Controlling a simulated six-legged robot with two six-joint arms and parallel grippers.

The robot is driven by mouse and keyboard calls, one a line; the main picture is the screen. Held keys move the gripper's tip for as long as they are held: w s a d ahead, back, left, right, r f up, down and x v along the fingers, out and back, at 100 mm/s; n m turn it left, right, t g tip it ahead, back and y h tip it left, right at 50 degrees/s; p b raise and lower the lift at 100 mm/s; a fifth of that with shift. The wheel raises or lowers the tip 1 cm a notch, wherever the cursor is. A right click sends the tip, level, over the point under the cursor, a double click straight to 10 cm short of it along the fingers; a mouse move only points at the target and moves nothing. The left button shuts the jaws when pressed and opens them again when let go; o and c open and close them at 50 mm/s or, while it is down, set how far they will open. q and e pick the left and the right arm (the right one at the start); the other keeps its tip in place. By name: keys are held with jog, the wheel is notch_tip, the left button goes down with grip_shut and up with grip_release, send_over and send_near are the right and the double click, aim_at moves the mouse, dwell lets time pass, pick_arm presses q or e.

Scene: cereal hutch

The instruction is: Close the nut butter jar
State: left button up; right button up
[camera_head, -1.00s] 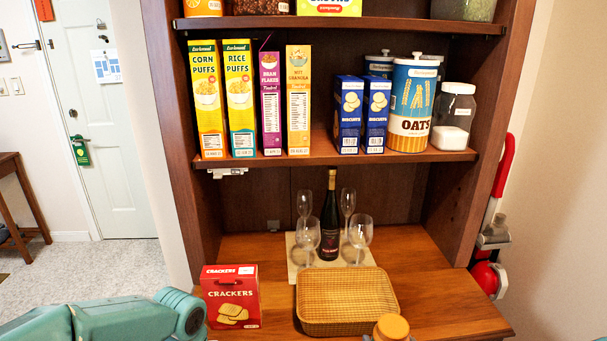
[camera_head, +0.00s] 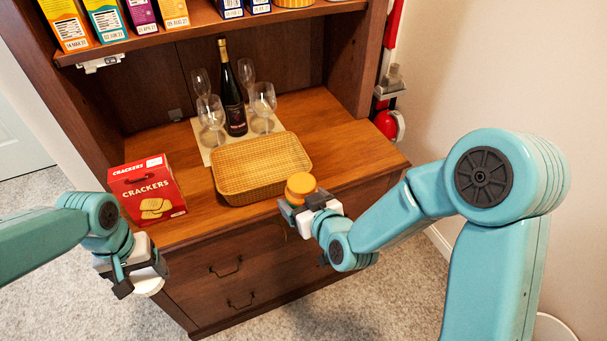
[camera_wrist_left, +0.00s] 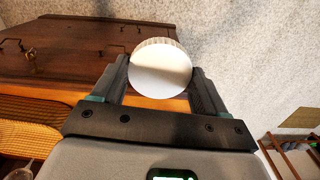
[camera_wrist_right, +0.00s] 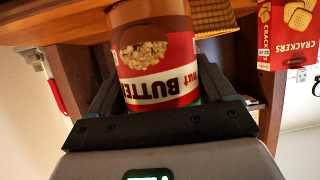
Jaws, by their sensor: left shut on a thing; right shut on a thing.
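The nut butter jar (camera_head: 300,186) has an orange-brown top and is held upright off the counter's front edge. My right gripper (camera_head: 305,209) is shut on its body. In the right wrist view the jar (camera_wrist_right: 158,62) shows a red label with "BUTTER" upside down. My left gripper (camera_head: 140,279) is shut on a round white lid (camera_wrist_left: 160,70), held at its sides between the fingers. In the head view the lid (camera_head: 149,285) shows partly below the gripper. Lid and jar are well apart, the lid to the left and lower.
A red crackers box (camera_head: 148,191) stands on the counter between the arms. A woven tray (camera_head: 262,170) lies behind the jar, with a wine bottle (camera_head: 233,95) and several glasses farther back. The space before the drawers (camera_head: 235,275) is open.

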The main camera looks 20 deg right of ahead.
jog(key=s+a+f+n+g+y, duration=0.1)
jog(key=s+a+f+n+y, duration=0.2)
jog(key=a, duration=0.3)
jog(key=s+a+f+n+g+y, duration=0.2)
jog(key=a+f+n+y, duration=0.1)
jog(key=a, duration=0.3)
jog(key=shift+s+f+y, duration=0.2)
jog(key=shift+s+y, duration=0.2)
pick_arm(q)
jog(key=shift+s, duration=0.1)
pick_arm(e)
jog(key=shift+a, duration=0.1)
pick_arm(q)
jog(key=shift+s+a+r, duration=0.1)
jog(key=shift+s, duration=0.1)
jog(key=shift+w+d+r+n, duration=0.1)
jog(key=shift+w+r+n, duration=0.2)
jog(key=shift+r+n, duration=0.25)
jog(key=shift+w+d+r+n, duration=0.1)
jog(key=shift+w+r+n, duration=0.2)
jog(key=shift+r+n, duration=0.25)
jog(key=d+r+m, duration=0.1)
jog(key=d+r, duration=0.3)
jog(key=d, duration=0.7)
jog(key=d+r+m, duration=0.2)
jog(key=d+r, duration=0.1)
jog(key=d, duration=0.9)
jog(key=shift+s+d+r, duration=0.15)
jog(key=shift+d+r, duration=0.1)
jog(key=shift+r, duration=0.1)
